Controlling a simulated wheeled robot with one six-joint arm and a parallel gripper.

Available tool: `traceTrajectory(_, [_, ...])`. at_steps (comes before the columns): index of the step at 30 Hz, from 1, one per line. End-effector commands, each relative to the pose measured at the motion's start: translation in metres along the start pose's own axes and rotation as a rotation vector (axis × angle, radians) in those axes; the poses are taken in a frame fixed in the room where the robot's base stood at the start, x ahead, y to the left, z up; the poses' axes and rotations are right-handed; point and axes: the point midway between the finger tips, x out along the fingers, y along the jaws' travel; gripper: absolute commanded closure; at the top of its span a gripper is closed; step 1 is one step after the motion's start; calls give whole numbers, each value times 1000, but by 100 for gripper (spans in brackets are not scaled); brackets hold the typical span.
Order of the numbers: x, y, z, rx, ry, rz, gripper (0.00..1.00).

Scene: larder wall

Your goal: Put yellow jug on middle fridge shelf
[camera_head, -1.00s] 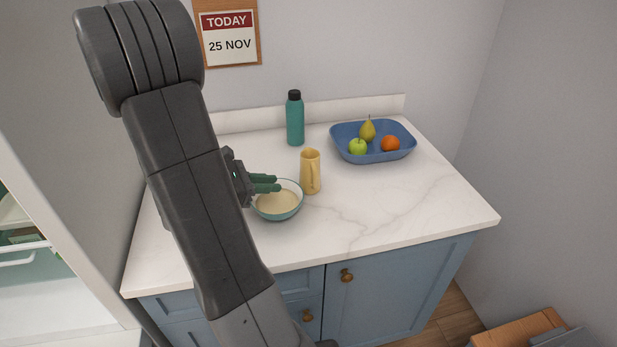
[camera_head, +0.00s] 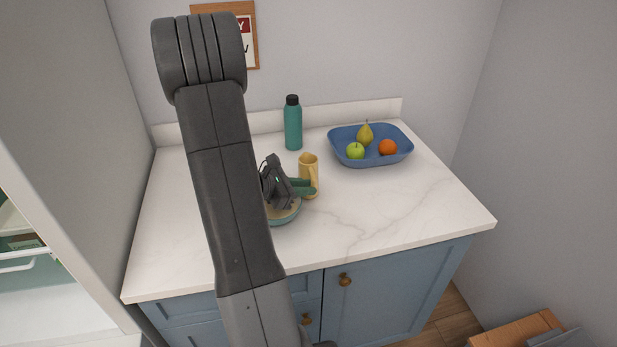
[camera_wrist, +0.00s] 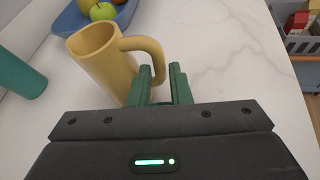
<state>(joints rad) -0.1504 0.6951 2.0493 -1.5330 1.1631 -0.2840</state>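The yellow jug (camera_head: 309,172) stands upright on the marble counter; in the wrist view the jug (camera_wrist: 98,58) appears close up with its handle facing my gripper. My gripper (camera_head: 303,187) is at the jug's handle side, above the bowl. In the wrist view its two green fingers (camera_wrist: 160,78) lie either side of the handle's lower part, with a thin gap visible, so it looks open. The fridge (camera_head: 22,254) shows only partly at the left edge, with a white shelf; its middle shelf cannot be made out for certain.
A cream-filled bowl (camera_head: 285,218) sits just under my gripper, partly hidden. A teal bottle (camera_head: 293,127) stands behind the jug. A blue tray (camera_head: 345,160) with a pear, an apple and an orange is at the back right. The counter's right front (camera_head: 400,215) is clear.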

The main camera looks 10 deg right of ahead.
Motion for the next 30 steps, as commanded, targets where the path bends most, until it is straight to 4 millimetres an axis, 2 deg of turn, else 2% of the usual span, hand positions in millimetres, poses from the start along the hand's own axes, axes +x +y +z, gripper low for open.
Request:
traceTrajectory(3, [15, 0, 3, 0, -1, -3, 82])
traceTrajectory(9, [27, 0, 2, 1, 0, 0, 82])
traceTrajectory(16, [28, 0, 1, 1, 0, 1, 82])
traceTrajectory(18, [28, 0, 1, 1, 0, 1, 96])
traceTrajectory(19, [28, 0, 1, 1, 0, 1, 100])
traceTrajectory(30, [27, 1, 2, 2, -1, 1, 100])
